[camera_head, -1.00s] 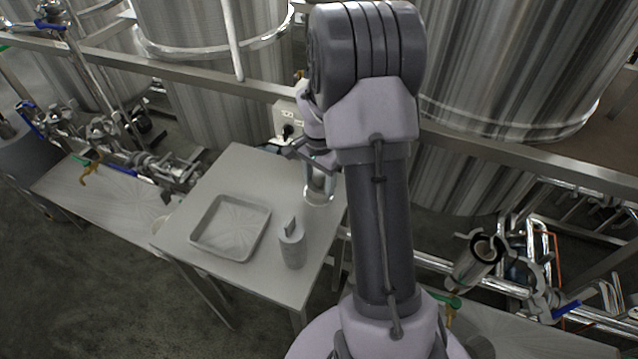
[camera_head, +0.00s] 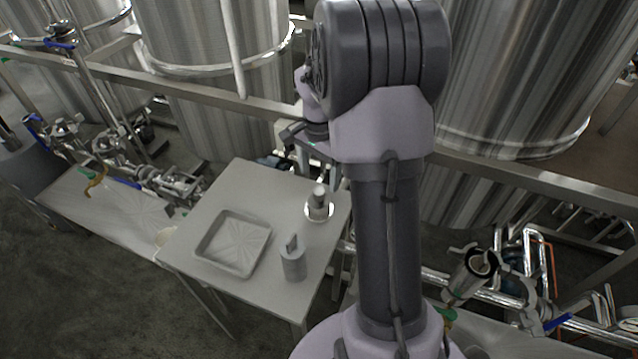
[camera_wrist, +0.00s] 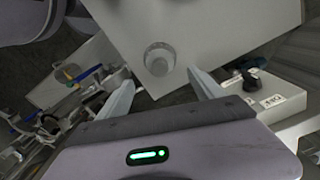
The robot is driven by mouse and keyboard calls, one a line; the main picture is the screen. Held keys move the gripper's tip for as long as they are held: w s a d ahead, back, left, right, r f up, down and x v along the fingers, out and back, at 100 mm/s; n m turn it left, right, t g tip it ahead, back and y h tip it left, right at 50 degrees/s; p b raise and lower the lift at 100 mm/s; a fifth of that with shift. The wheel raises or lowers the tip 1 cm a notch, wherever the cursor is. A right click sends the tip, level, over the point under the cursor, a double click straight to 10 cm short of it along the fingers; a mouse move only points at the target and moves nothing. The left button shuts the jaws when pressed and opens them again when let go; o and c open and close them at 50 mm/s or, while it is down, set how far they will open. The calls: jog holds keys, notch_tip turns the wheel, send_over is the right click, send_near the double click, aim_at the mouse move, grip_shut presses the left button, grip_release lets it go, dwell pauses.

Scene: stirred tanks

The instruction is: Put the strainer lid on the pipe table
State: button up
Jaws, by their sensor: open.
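The strainer lid, a round metal piece with a bright rim and a knob (camera_head: 319,204), stands upright on the grey table (camera_head: 200,232) near its right edge. In the wrist view the lid (camera_wrist: 160,60) is seen from above on the bare table top (camera_wrist: 215,35). My gripper (camera_wrist: 160,78) is open and empty above it, its fingers apart from the lid. In the head view my gripper (camera_head: 310,150) is partly hidden behind my arm. I cannot tell whether this table is the pipe table.
A shallow grey tray (camera_head: 206,258) and a grey cylinder with a raised tab (camera_head: 293,264) share the table. A lower bench with pipes and valves (camera_head: 110,205) is at left. Large steel tanks and a rail stand behind. An open-ended metal tube (camera_head: 462,280) is at right.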

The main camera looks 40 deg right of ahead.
notch_tip(320, 180, up, 2)
jog(key=shift+a+r, duration=0.1)
jog(key=shift+r, duration=0.1)
jog(key=s+a+r+n+t, duration=0.2)
jog(key=s+a+r+n, duration=0.2)
jog(key=a+r, duration=0.75)
jog(key=s+a+r+n+t+y, duration=0.1)
jog(key=s+a+n+t, duration=0.1)
jog(key=s+a, duration=0.4)
jog(key=s+a+r+n+t+y, duration=0.1)
jog(key=s+a+r+n, duration=0.1)
jog(key=s+a+n, duration=0.3)
jog(key=s+a, duration=0.2)
jog(key=s, duration=0.1)
jog(key=shift+s+a+r+t, duration=0.2)
jog(key=shift+a+r+t, duration=0.1)
jog(key=shift+t, duration=0.1)
